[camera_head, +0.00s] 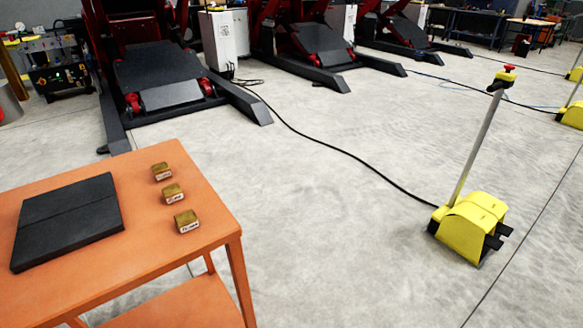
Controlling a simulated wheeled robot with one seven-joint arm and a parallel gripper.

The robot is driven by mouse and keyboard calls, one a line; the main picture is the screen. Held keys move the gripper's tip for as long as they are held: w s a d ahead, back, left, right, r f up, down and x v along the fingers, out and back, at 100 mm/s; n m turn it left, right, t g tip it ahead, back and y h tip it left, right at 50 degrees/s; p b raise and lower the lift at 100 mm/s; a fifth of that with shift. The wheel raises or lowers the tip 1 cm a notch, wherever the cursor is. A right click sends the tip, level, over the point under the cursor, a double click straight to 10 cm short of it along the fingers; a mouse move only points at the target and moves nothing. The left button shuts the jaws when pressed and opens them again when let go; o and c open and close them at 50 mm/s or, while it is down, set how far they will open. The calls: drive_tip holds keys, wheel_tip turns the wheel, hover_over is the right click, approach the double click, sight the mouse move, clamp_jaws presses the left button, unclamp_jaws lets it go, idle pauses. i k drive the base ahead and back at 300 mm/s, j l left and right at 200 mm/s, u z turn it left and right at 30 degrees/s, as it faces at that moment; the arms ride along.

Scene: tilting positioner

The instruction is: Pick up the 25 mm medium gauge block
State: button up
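Three small brass-coloured gauge blocks stand in a row on the orange table, each with a white label on its front face. The far block (161,171) looks smallest, the middle block (173,193) is between, and the near block (187,221) looks largest. The labels are too small to read, so I cannot confirm which one is 25 mm; the middle one looks medium in size. The blocks stand apart from each other. My gripper is not in view.
The orange table (150,256) has a flat black case or pad (68,218) left of the blocks. A yellow foot pedal unit (470,228) with an upright post stands on the floor at right, its black cable crossing the floor. Red and black positioners (160,75) stand behind.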

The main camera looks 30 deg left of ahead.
sight(172, 193)
drive_tip(key=i+z, duration=0.4)
drive_tip(key=i, duration=0.85)
drive_tip(key=i+u, duration=0.45)
drive_tip(key=i+l+u, duration=0.2)
drive_tip(key=i+u, duration=0.25)
drive_tip(key=i+l+u, duration=0.25)
drive_tip(key=u, duration=0.2)
drive_tip(key=i+l+u, duration=0.1)
drive_tip(key=i+u, duration=0.2)
drive_tip(key=u, duration=0.2)
drive_tip(key=i+l+u, duration=0.15)
drive_tip(key=i+u, duration=0.15)
drive_tip(key=u, duration=0.2)
drive_tip(key=i+l+u, duration=0.2)
drive_tip(key=u, duration=0.3)
drive_tip(key=j, duration=0.15)
drive_tip(key=i+u, duration=0.05)
